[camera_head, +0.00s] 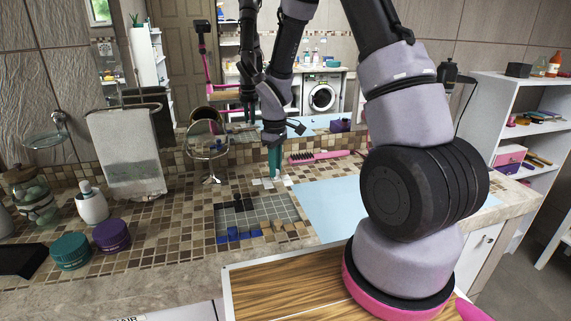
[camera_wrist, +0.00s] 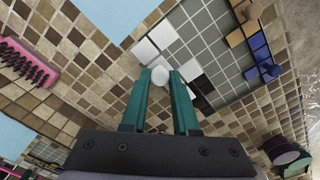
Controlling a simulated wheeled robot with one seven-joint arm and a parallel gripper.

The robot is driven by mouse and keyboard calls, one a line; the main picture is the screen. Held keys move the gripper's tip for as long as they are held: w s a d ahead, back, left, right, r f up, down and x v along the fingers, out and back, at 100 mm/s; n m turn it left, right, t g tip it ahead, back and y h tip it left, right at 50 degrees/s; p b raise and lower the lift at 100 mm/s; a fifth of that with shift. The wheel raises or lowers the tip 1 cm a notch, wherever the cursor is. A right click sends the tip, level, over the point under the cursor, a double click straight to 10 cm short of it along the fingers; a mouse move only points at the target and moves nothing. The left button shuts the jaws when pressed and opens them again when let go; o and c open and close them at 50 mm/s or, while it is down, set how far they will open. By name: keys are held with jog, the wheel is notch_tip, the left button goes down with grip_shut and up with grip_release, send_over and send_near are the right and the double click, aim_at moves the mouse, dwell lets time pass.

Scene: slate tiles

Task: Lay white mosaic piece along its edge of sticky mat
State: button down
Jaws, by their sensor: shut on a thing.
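My gripper (camera_wrist: 160,76) has teal fingers. They are shut on a small white mosaic piece (camera_wrist: 160,74), which shows pale and rounded between the fingertips in the wrist view. In the head view my gripper (camera_head: 275,174) is low over the far edge of the grey gridded sticky mat (camera_head: 256,212), which also shows in the wrist view (camera_wrist: 208,47). Other white pieces (camera_wrist: 145,51) lie by that far edge, close to the fingertips. The fingers partly hide this spot in the head view. I cannot tell whether the held piece touches the mat.
Blue pieces (camera_head: 232,236) and tan pieces (camera_head: 285,227) line the near edge; black pieces (camera_head: 238,199) lie at the left. A pink comb (camera_head: 318,157) lies behind right. A light blue sheet (camera_head: 328,205) is right of the mat. Jars (camera_head: 70,251) and a round mirror (camera_head: 209,150) stand left.

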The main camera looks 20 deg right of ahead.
aim_at(275, 180)
jog(key=shift+a, duration=0.2)
jog(key=shift+d+f, duration=0.1)
jog(key=shift+f, duration=2.75)
jog(key=shift+f, duration=0.6)
jog(key=c, duration=0.6)
grip_release()
